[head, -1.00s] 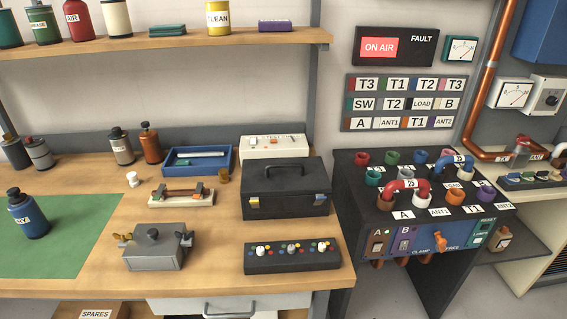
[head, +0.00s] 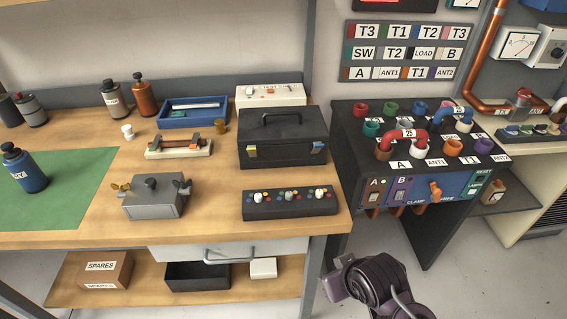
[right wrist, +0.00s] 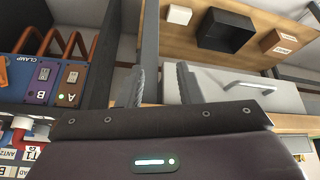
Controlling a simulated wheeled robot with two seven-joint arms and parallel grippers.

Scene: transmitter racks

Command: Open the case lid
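The black case (head: 283,137) stands on the workbench with its lid down and its handle (head: 281,118) on top. Two latches show on its front: a left latch (head: 251,152) and a right latch (head: 317,147). My right arm shows at the bottom of the head view, below and right of the case, beyond the bench's front edge. In the right wrist view my right gripper (right wrist: 160,82) has its two fingers apart with nothing between them. The case is not visible in that view. My left gripper is not in view.
A black control box with knobs (head: 290,203) lies in front of the case. A grey metal box (head: 153,200) is to its left, a blue tray (head: 194,112) and white device (head: 270,95) behind. A patch-panel console (head: 420,150) stands right of the bench.

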